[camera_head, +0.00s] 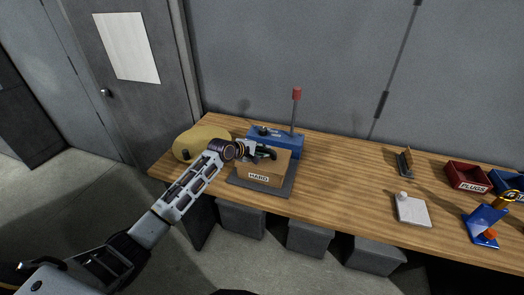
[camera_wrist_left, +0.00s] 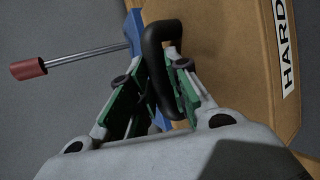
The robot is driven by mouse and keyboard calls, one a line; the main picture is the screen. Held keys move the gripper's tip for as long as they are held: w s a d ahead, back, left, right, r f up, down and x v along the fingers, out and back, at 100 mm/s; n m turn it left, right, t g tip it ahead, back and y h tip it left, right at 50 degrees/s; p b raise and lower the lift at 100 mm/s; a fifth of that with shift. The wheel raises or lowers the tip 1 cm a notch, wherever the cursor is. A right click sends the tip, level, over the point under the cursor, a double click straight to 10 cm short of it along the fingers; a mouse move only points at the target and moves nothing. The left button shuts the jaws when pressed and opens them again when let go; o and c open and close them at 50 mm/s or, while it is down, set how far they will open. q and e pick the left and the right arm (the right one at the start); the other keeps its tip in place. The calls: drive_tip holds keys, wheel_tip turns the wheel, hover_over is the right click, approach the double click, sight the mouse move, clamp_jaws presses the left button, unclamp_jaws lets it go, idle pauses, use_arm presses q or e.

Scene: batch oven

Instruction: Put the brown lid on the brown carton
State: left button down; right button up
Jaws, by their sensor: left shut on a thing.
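The brown carton (camera_head: 257,180) with a HARD label stands on a dark grey plate (camera_head: 285,191) at the left of the bench. My left gripper (camera_head: 262,152) is over its top. In the left wrist view, my left gripper (camera_wrist_left: 152,82) has its green-padded fingers closed on a black looped handle (camera_wrist_left: 155,45). Brown board (camera_wrist_left: 222,60) lies behind the handle, with the HARD label at the right. I cannot tell where the brown lid ends and the carton begins, or whether the lid touches the carton all round. My right gripper is not in view.
A blue device (camera_head: 287,147) with a red-knobbed lever (camera_head: 296,95) stands close behind the carton. A tan rounded object (camera_head: 200,142) is at its left. A white pad (camera_head: 412,209), a red PLUGS bin (camera_head: 466,178) and a blue stand (camera_head: 484,224) are rightward. Mid-bench is clear.

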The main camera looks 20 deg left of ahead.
use_arm(q)
drive_tip(key=c, duration=1.3)
unclamp_jaws()
drive_tip(key=shift+o, duration=0.2)
drive_tip(key=shift+s+a, duration=0.1)
drive_tip(key=shift+s, duration=0.05)
drive_tip(key=v, duration=1.1)
drive_tip(key=shift+s+r, duration=0.25)
drive_tip(key=shift+a, duration=0.1)
